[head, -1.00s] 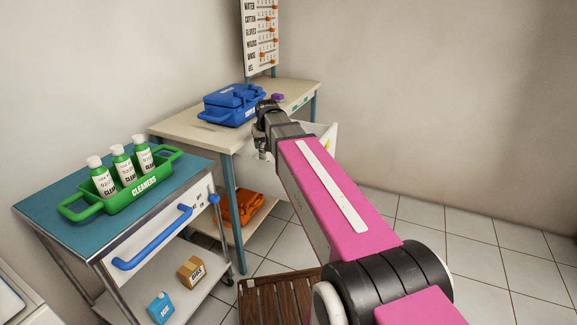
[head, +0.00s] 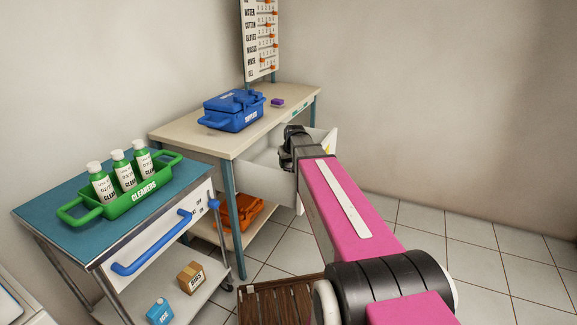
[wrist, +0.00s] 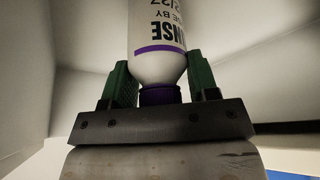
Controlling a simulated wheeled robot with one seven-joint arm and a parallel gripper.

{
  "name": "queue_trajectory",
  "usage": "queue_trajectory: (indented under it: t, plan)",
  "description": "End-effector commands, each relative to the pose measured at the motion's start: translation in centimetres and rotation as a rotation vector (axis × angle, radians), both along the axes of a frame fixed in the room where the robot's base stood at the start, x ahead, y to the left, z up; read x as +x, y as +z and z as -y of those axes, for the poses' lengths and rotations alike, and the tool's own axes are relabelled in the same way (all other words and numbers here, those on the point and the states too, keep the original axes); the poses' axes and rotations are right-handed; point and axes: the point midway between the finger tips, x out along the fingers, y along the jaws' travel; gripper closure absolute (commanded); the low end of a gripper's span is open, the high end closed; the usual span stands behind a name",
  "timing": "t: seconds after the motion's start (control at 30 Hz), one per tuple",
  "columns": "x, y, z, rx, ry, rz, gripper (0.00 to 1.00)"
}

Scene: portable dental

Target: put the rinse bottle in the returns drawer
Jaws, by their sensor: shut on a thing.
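The rinse bottle (wrist: 158,38) is white with a purple band and a purple cap, and part of its label reads "NSE". My gripper (wrist: 160,78) has green fingers on both sides of it near the cap end. In the wrist view, pale walls surround the bottle; whether it touches the bottom cannot be told. The white drawer (head: 263,156) stands pulled out under the beige table's front in the head view. My gripper's end (head: 294,146) is over or inside it there, and my arm hides the bottle and part of the drawer.
A blue supplies case (head: 233,112) and a small purple block (head: 277,102) are on the beige table (head: 190,128). A teal-topped cart (head: 60,245) with a green cleaners tray (head: 140,190) stands to the left. An orange case (head: 240,212) lies on the lower shelf.

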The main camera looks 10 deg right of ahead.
Motion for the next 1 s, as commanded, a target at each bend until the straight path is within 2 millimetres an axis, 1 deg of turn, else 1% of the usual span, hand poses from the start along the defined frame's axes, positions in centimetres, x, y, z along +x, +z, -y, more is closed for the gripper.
queue_trajectory:
  t: [0.03,0.1,0.47,0.5,0.53,0.57,0.87,1.0]
  plan:
    - [0.0,-0.7,0.0,0.0,0.0,-0.001,0.79]
    - [0.0,-1.2,0.0,0.0,0.0,-0.001,0.79]
    - [0.0,-1.5,0.0,0.0,0.0,0.0,0.79]
    - [0.0,-1.5,0.0,0.0,0.0,0.0,0.36]
    - [0.0,-1.5,0.0,0.0,0.0,0.0,0.26]
    - [0.0,-1.4,0.0,0.0,0.0,0.0,0.2]
    - [0.0,-1.4,0.0,0.0,0.0,0.0,0.2]
    - [-0.4,-0.4,0.0,0.0,0.0,0.001,0.2]
